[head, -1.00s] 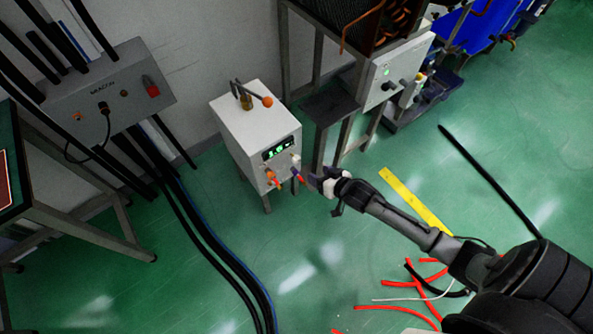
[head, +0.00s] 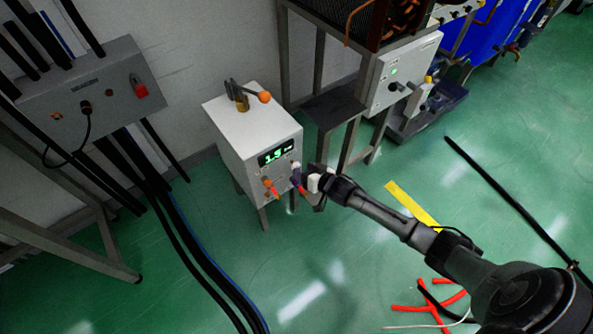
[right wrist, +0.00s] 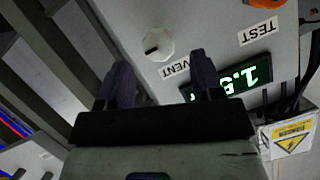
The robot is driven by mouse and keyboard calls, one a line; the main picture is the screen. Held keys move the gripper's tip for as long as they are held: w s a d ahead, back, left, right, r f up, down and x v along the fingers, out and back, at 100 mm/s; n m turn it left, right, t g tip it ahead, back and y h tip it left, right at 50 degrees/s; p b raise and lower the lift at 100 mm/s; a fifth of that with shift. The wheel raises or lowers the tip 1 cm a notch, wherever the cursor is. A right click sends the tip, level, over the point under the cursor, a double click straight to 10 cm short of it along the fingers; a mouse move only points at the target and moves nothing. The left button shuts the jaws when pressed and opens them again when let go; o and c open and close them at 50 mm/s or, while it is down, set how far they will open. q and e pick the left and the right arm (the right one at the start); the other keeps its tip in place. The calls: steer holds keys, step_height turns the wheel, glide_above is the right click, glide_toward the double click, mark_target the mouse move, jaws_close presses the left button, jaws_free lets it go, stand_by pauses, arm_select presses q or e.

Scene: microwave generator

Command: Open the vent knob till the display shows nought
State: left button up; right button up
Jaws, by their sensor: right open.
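The white box (head: 245,135) stands against the wall in the head view. Its green display (head: 276,152) is lit and reads about 1.9; the last digit is not sharp. In the right wrist view the display (right wrist: 235,81) is upside down and partly covered by a finger. The white vent knob (right wrist: 158,45) sits on the panel beside the VENT label (right wrist: 173,68). My right gripper (right wrist: 162,82) is open, its two dark fingers pointing towards the panel with the knob just beyond the gap between them. No contact with the knob shows. My left gripper is out of view.
Orange fittings (head: 270,187) with a red-tipped one sit low on the panel. A lever with an orange ball (head: 264,97) tops the box. A grey metal stand (head: 330,108) is close at right. Black cables (head: 190,245) run along the floor at left.

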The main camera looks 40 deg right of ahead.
mark_target(299, 167)
steer(key=shift+b+x, duration=1.15)
steer(key=shift+x, duration=1.2)
steer(key=shift+c, duration=0.2)
